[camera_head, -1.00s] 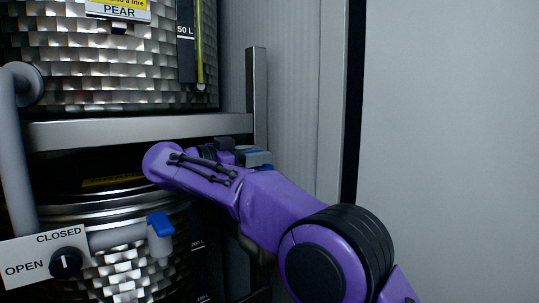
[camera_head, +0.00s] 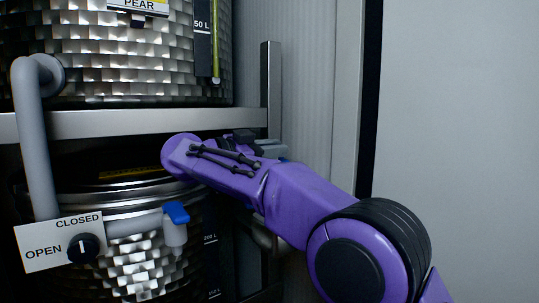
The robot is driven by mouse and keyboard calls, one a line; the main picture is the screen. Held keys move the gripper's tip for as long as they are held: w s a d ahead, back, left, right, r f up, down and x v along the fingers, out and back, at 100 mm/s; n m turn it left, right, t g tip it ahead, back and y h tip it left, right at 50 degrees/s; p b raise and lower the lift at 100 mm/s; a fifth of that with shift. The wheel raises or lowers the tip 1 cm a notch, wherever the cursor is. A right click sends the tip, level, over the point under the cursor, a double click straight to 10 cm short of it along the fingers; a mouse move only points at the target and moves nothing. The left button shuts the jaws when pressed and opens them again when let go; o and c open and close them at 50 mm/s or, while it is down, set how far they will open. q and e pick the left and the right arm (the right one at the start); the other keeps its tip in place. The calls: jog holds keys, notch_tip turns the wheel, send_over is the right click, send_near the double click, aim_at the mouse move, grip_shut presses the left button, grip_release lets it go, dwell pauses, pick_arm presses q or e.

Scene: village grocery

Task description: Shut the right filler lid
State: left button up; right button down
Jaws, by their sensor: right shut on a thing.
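My right arm, purple, reaches in from the lower right to the space above the lower steel tank (camera_head: 135,264). Its gripper (camera_head: 246,140) is mostly hidden behind my own wrist, beside the upright shelf post. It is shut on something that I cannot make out. A grey piece with a little blue (camera_head: 275,152) shows just right of it. The lid itself cannot be told apart in the dark gap over the tank's rim (camera_head: 120,190). My left gripper is not in view.
A steel shelf bar (camera_head: 120,122) crosses above the lower tank, with the PEAR tank (camera_head: 100,62) above. An upright post (camera_head: 271,90) stands by my gripper. A grey pipe (camera_head: 35,130), a blue-handled tap (camera_head: 175,214) and an OPEN/CLOSED knob (camera_head: 83,247) are at left.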

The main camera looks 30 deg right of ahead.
jog(key=s+f+m+b, duration=0.2)
jog(key=s+m+b, duration=0.3)
jog(key=b, duration=0.3)
jog(key=shift+s+d+f+m, duration=0.15)
jog(key=shift+s+d+m, duration=0.2)
jog(key=shift+s, duration=0.45)
jog(key=c, duration=1.1)
grip_release()
